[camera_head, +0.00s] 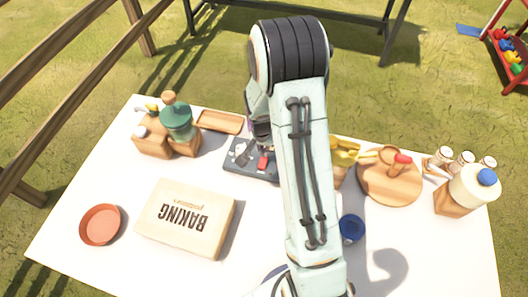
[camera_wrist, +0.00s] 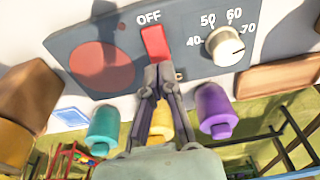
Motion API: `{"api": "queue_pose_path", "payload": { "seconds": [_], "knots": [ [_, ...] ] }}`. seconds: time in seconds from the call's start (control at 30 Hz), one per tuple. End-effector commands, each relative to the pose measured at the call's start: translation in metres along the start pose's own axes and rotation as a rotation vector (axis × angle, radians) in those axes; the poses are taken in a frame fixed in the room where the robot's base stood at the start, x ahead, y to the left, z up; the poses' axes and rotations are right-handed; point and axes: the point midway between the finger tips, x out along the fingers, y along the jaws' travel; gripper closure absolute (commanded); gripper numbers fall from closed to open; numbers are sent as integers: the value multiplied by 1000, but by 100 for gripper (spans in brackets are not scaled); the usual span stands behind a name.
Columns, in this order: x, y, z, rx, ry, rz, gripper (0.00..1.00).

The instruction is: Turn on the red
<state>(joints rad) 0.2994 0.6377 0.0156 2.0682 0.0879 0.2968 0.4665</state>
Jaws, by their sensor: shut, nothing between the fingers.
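A dark grey panel (camera_head: 236,168) lies on the white table, partly hidden behind my arm. Its red switch (camera_head: 263,161) shows just left of my arm. In the wrist view the panel (camera_wrist: 190,70) carries the red switch (camera_wrist: 155,43) below the word OFF. A white knob (camera_wrist: 224,46) with numbers around it is to the right of the switch, and a dull red disc (camera_wrist: 102,66) is to the left. My gripper (camera_wrist: 158,72) is shut and empty, its fingertips at the switch's lower end. I cannot tell whether they touch it.
A box marked BAKING (camera_head: 186,218) and a reddish bowl (camera_head: 100,225) stand at the front left. A green-lidded jar (camera_head: 177,124) is at the back left. A round wooden board (camera_head: 390,178) and a white bottle (camera_head: 474,190) are on the right.

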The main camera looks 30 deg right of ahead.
Motion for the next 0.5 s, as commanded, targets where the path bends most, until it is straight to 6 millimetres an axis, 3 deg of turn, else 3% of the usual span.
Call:
{"api": "queue_pose_path", "payload": {
  "seconds": [0.2,0.5],
  "knots": [
    [16,0,0,0,0,0,100],
    [17,0,0,0,1,0,100]
  ]
}}
